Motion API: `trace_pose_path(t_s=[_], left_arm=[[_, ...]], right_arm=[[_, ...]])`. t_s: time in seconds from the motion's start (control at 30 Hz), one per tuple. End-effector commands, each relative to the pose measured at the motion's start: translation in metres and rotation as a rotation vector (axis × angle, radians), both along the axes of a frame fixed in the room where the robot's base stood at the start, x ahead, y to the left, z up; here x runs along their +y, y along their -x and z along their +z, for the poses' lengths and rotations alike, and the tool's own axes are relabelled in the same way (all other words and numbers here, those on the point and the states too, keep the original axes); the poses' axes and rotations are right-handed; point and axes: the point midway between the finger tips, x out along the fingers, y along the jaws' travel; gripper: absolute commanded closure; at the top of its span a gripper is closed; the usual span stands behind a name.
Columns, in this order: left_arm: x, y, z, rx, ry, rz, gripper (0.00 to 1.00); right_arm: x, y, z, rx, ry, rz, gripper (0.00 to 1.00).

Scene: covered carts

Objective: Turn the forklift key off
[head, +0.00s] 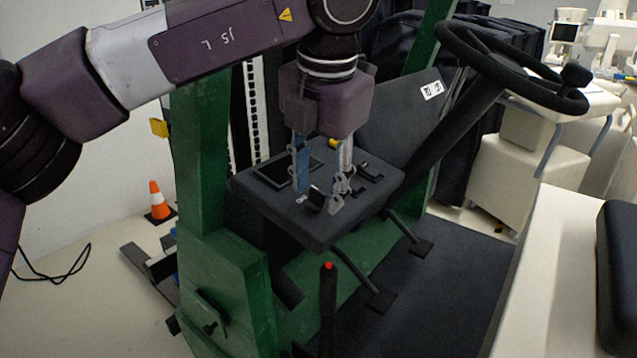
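The forklift's dark dash panel (262,195) is in the middle of the head view, on the green forklift frame. My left gripper (318,198) points straight down over the panel's front part. Its two fingers stand apart, with the tips close to the panel top. A small dark piece with a pale edge shows between the tips; I cannot tell whether it is the key or a finger pad. The key cannot be made out clearly, and the fingers hide part of the panel. My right gripper is out of view.
The black steering wheel (512,62) and its column rise right of the panel. A black lever with a red button (328,268) stands in front. Small levers (372,172) sit right of the gripper. A green post (203,165) is at left. An orange cone (157,200) stands behind.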

Motion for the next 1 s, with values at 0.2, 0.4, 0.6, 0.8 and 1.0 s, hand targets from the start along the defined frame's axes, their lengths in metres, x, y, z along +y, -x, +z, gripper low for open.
trace_pose_path(t_s=[0.2, 0.4, 0.6, 0.8, 1.0], left_arm=[[-0.001, 0.003, 0.01, 0.0, 0.0, -0.001, 0.61], [-0.003, 0.013, 0.047, -0.003, 0.001, 0.0, 0.61], [-0.005, 0.024, 0.087, -0.002, 0.001, 0.001, 0.61], [-0.006, 0.031, 0.11, 0.0, 0.0, 0.001, 0.61], [-0.006, 0.033, 0.116, 0.0, 0.0, 0.0, 0.61]], right_arm=[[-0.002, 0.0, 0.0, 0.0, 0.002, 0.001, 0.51], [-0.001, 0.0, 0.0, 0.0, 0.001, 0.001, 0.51], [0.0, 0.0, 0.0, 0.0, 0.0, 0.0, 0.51], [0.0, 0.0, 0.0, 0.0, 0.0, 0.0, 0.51], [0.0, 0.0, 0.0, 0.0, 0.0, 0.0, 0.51]])
